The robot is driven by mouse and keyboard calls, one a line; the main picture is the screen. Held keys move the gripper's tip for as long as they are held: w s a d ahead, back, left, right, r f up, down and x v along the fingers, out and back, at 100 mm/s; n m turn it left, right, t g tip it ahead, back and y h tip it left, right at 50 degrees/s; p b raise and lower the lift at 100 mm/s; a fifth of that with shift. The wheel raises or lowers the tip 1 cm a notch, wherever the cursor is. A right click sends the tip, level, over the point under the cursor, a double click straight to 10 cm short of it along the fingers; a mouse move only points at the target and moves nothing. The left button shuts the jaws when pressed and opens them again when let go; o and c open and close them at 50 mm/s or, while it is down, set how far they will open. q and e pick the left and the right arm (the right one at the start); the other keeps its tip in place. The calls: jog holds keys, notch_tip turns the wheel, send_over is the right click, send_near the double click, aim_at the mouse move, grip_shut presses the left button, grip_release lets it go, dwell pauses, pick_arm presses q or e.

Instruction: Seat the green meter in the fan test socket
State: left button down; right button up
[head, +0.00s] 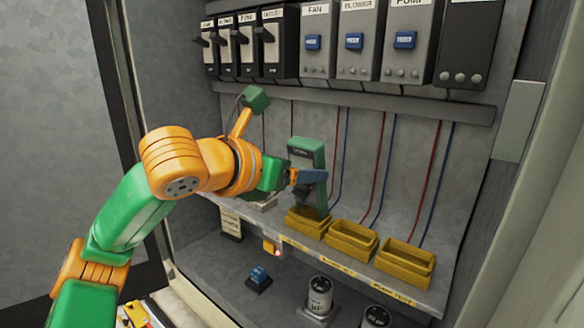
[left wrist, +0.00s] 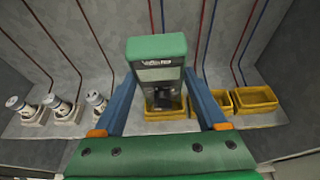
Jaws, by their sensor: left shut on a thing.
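The green meter (head: 305,152) is a handheld unit with a grey face and dark lower part. It stands roughly upright, its lower end at the leftmost yellow socket (head: 303,226). My left gripper (head: 308,177) is shut on the meter, with a blue finger across its side. In the left wrist view the meter (left wrist: 157,47) is between the blue fingers of my gripper (left wrist: 160,78), and the yellow socket (left wrist: 153,116) shows below and behind it. I cannot tell whether its lower end is inside the socket. The socket's label is too small to read.
Two more yellow sockets, the middle (head: 350,240) and right (head: 404,262), stand along the shelf. Red and blue wires run down the back wall. Labelled switch boxes (head: 360,40) hang above. White cylinders (head: 320,295) and a blue-topped part (head: 258,277) are below.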

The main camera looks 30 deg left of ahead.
pick_arm(q)
jog(key=shift+s+d+f+g, duration=0.1)
jog(key=shift+s+f+g, duration=0.2)
jog(key=shift+f, duration=0.4)
jog(key=shift+s+f, duration=0.2)
dwell(0.8)
jog(key=shift+w+d+r+p, duration=0.1)
jog(key=shift+w+r+p, duration=1.2)
jog(key=shift+p, duration=0.55)
jog(key=shift+s, duration=0.3)
jog(key=shift+s+a, duration=0.15)
jog(key=shift+s, duration=0.5)
jog(key=shift+s+a, duration=0.15)
jog(key=shift+s, duration=0.45)
jog(key=shift+f+b, duration=1.15)
jog(key=shift+f, duration=0.25)
dwell(0.7)
jog(key=shift+r, duration=0.1)
